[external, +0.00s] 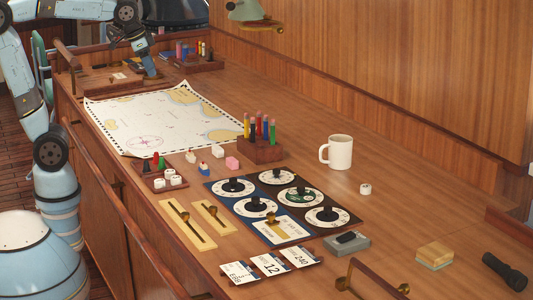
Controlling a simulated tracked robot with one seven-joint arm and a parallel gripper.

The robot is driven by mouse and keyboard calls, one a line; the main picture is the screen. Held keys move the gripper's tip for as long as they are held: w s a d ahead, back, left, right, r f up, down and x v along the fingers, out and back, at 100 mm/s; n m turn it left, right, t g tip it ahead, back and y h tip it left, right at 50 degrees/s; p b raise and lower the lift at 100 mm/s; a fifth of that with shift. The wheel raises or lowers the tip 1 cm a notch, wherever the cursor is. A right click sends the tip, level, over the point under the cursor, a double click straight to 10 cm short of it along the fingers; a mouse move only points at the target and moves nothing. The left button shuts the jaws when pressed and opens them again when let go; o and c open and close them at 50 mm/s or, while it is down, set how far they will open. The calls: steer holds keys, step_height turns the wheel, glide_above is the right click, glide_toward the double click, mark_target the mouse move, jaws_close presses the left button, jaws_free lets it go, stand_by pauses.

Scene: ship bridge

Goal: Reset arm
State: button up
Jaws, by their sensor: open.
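My arm rises from its base at the left edge, leaves the top of the picture and comes down again over the far left end of the desk. My gripper (150,71) points down there, beside a low wooden tray (106,80). It is open, and I see nothing held in it. It is small and far off, so whether its fingertips touch the desk or tray cannot be told.
A chart (165,118) covers the desk's left part. A wooden wall (400,80) backs the desk. The desk's back strip is clear.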

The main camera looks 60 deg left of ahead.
steer(key=s+a+f+n, duration=0.1)
steer(key=s+a+f, duration=0.2)
steer(key=s, duration=0.3)
steer(key=s+a+f+n+t, duration=0.1)
steer(key=s+a+f+n, duration=0.1)
steer(key=s+a+f, duration=0.2)
steer(key=shift+s+a, duration=0.95)
steer(key=shift+a, duration=0.1)
stand_by(1.6)
